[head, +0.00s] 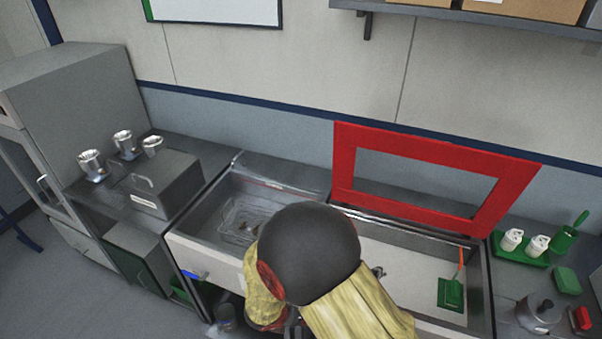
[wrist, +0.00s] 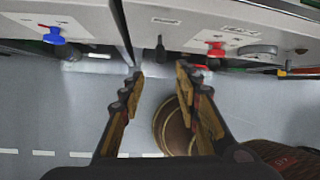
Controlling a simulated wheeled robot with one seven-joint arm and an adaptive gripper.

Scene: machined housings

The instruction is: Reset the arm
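My gripper (wrist: 160,74) is open in the wrist view, with its two brown-padded fingers apart and nothing held between them. It points at the front of the grey cabinet (wrist: 215,14), with grey floor showing between and below the fingers. In the head view my arm, with a dark round joint and yellow covers, is folded low in front of the counter. The gripper's fingers are hard to make out there, hidden behind or below the arm.
Silver housings (head: 92,165) stand far left. Blue (wrist: 54,36) and red (wrist: 216,50) handles stick out from the cabinet front.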

